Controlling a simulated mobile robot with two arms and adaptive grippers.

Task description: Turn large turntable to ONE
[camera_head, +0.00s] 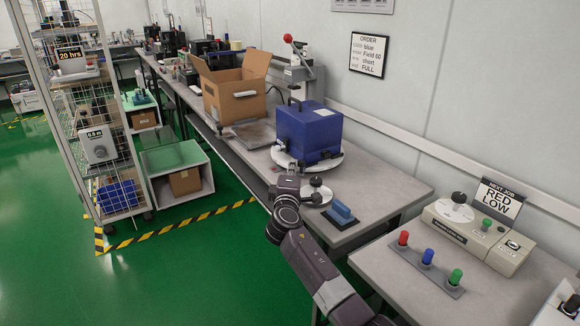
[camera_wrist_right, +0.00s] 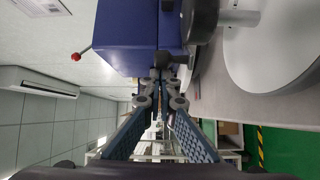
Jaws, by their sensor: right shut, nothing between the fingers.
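The large turntable (camera_head: 330,164) is a white round plate on the grey bench, and a blue case (camera_head: 312,130) with a dark top handle stands on it. The case hides most of the plate, including any markings. My right gripper (camera_head: 287,170) is shut and empty, near the plate's front left edge. In the right wrist view the closed fingertips (camera_wrist_right: 163,84) are close to the blue case (camera_wrist_right: 130,35); I cannot tell whether they touch anything. A white disc (camera_wrist_right: 270,55) fills the right side there. My left gripper is not in view.
A small disc with a dark knob (camera_head: 316,194) and a blue-handled block (camera_head: 341,213) stand near the bench's front edge. An open cardboard box (camera_head: 235,95) and a lever press with a red ball (camera_head: 288,38) stand behind. A control panel (camera_head: 470,232) is at the right.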

